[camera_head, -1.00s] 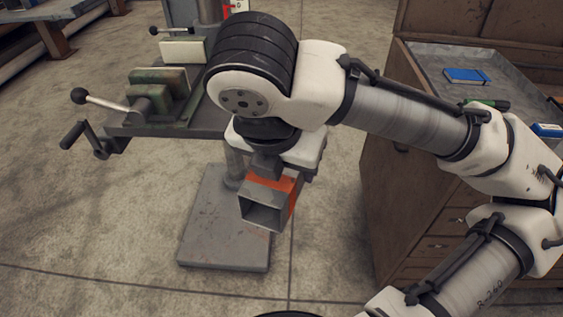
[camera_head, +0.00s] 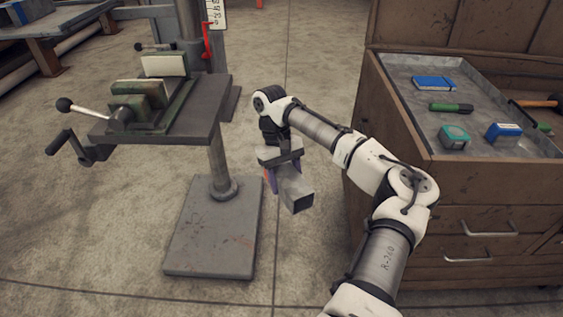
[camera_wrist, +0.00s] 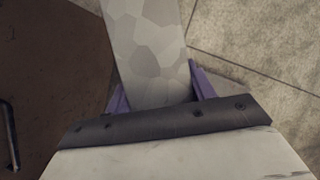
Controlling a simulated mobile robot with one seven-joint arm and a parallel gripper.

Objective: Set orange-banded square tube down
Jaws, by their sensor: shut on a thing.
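The square tube (camera_head: 294,190) is a grey, hollow, square-section piece hanging below my gripper (camera_head: 282,175), in the gap between the drill press and the wooden cabinet. Its open end faces the head camera, to the lower right. My gripper is shut on the tube; in the wrist view the purple fingers (camera_wrist: 159,92) lie on both sides of the grey tube (camera_wrist: 148,45). The orange band does not show clearly now. The tube is in the air above the concrete floor.
The drill press table (camera_head: 185,115), with a vise (camera_head: 140,100) and crank handle, is on the left above its base plate (camera_head: 212,235). The wooden cabinet (camera_head: 490,195) is on the right. Its tray top holds a blue notebook (camera_head: 433,83), a green marker (camera_head: 451,108) and small boxes. Bare floor lies between.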

